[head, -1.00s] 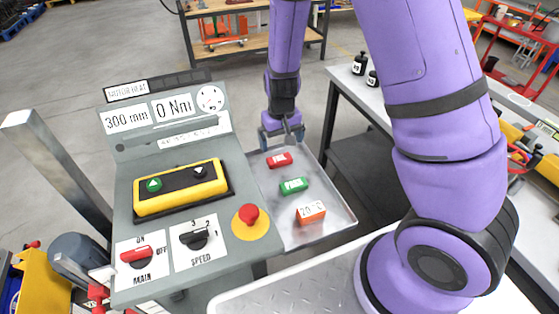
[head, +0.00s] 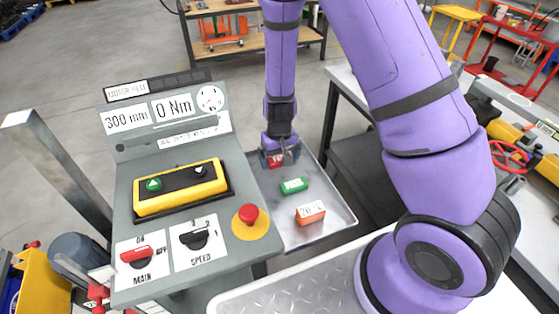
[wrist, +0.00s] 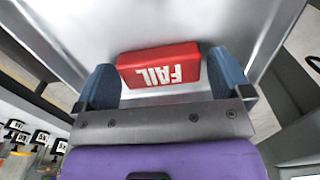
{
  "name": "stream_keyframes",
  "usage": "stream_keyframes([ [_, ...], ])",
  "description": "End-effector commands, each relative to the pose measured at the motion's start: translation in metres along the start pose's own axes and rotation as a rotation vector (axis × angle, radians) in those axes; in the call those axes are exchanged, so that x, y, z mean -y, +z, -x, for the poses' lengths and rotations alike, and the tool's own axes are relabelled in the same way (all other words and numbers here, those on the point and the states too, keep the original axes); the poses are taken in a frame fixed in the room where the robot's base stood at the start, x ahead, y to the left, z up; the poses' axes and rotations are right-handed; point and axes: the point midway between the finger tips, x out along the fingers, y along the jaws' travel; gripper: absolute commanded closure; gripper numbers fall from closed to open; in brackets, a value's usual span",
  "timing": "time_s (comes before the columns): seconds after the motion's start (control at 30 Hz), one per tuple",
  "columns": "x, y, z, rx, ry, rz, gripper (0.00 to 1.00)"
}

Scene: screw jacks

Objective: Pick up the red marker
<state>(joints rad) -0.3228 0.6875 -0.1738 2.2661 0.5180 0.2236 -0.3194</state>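The red marker (wrist: 160,68) is a small red block with the word FAIL on it, upside down in the wrist view. It lies on the metal tray (head: 325,225), at the tray's far end in the head view, where my gripper partly hides it. My gripper (wrist: 158,88) is open, with one blue finger on each side of the red marker. Small gaps seem to show between fingers and block. In the head view my gripper (head: 279,160) is low over the tray, right at the red marker.
A green marker (head: 293,185) and an orange block (head: 310,213) lie nearer on the same tray. The grey control console (head: 180,200), with a red button (head: 249,215), stands left of the tray. A workbench (head: 350,85) is to the right.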

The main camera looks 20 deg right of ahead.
Motion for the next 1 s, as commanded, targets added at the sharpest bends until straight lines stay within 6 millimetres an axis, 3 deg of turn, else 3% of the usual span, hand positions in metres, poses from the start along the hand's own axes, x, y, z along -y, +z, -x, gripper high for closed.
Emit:
stream_keyframes([
  [0.03, 0.000, 0.000, 0.000, 0.000, 0.000, 0.000, 0.16],
  [0.17, 0.000, 0.000, 0.000, 0.000, 0.000, 0.000, 0.45],
  [0.63, 0.000, -0.001, 0.010, -0.002, 0.000, 0.001, 0.45],
  [1.0, 0.001, -0.001, 0.065, -0.004, -0.001, 0.001, 0.45],
])
